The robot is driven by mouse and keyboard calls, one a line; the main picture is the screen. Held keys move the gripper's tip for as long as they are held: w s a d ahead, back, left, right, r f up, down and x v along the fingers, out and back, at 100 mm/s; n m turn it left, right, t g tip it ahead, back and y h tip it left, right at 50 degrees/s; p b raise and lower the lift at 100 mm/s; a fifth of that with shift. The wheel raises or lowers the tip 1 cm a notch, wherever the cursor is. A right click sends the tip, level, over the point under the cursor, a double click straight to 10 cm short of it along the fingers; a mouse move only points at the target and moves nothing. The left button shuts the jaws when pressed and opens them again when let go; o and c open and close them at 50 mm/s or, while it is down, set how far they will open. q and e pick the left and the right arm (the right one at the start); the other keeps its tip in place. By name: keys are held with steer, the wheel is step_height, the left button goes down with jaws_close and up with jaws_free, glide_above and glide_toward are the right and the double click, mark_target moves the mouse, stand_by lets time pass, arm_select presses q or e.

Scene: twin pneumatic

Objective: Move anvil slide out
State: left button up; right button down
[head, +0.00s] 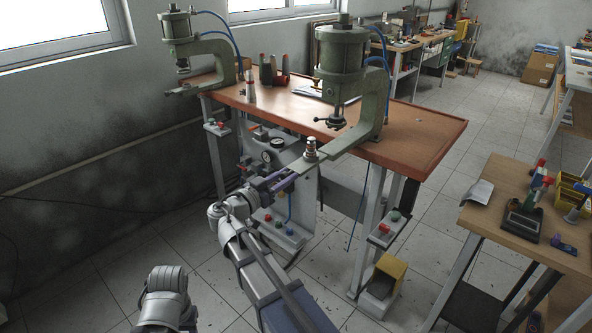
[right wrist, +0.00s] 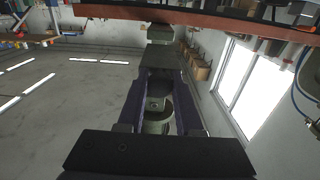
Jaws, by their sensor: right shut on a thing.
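The right-hand green press (head: 342,65) stands on the orange-brown workbench. Its flat grey-green anvil slide (head: 335,147) reaches out from the press base past the bench's front edge, with a small metal anvil (head: 311,149) upright near its outer end. My right gripper (head: 288,182) is at that outer end, off the front of the bench, shut on the slide. In the right wrist view, the two dark purple fingers (right wrist: 161,95) lie either side of the slide's end, and the slide (right wrist: 159,58) runs away toward the press. My left gripper is out of frame.
A second green press (head: 183,45) stands at the bench's left end. Bottles (head: 267,70) stand between the presses. A grey panel with gauges (head: 277,143) is below the front edge. A side table (head: 520,215) stands right.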

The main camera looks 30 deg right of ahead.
steer(key=shift+a, duration=0.1)
steer(key=c, duration=0.6)
jaws_free()
steer(key=v, duration=0.7)
steer(key=shift+s+a, duration=0.2)
steer(key=shift+a, duration=0.2)
